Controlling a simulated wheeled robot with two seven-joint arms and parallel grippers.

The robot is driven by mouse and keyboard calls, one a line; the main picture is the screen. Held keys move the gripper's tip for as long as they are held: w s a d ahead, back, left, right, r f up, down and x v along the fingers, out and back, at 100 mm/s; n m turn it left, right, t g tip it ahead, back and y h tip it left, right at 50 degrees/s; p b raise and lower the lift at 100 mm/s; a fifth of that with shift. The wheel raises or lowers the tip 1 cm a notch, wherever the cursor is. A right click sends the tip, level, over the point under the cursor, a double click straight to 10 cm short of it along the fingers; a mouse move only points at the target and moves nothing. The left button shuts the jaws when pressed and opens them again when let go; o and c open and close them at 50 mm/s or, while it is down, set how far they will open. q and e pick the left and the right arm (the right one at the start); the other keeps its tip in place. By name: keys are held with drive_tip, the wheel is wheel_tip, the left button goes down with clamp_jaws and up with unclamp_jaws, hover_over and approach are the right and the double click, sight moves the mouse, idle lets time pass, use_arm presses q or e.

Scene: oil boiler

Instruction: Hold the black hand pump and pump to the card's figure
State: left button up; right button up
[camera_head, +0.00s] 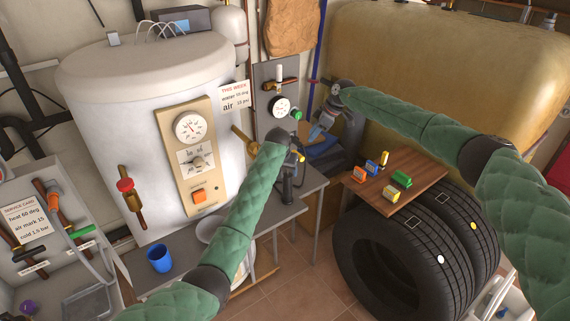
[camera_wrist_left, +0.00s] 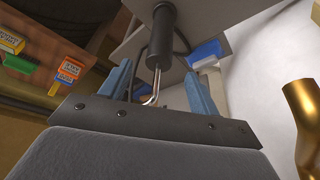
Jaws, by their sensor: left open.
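The black hand pump (camera_head: 288,188) stands on the grey bench, partly hidden behind my left wrist. In the left wrist view a black cylinder (camera_wrist_left: 162,45) with a bent silver rod, seemingly part of the pump, lies between the blue fingers of my left gripper (camera_wrist_left: 157,78). These fingers are apart, with gaps on both sides of the rod. My right gripper (camera_head: 322,128) is beside the pipework, right of the round gauge (camera_head: 281,107); its finger opening is unclear. The card (camera_head: 234,97) reads "THIS WEEK", water 50 deg, air 15 psi.
The white boiler (camera_head: 150,130) with a dial panel (camera_head: 190,155) is at left. A blue cup (camera_head: 160,258) stands on the bench. Small coloured boxes (camera_head: 390,192) sit on a wooden board (camera_head: 420,172) above black tyres (camera_head: 385,265). A second card (camera_head: 30,223) is far left.

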sight(287, 185)
use_arm(q)
drive_tip(key=x, duration=0.6)
drive_tip(key=s+x, duration=0.1)
drive_tip(key=x, duration=0.2)
drive_tip(key=shift+s+a+f, duration=0.1)
drive_tip(key=shift+a+f, duration=0.1)
drive_tip(key=shift+f, duration=0.1)
drive_tip(key=shift+x, duration=0.95)
drive_tip(key=c, duration=1.2)
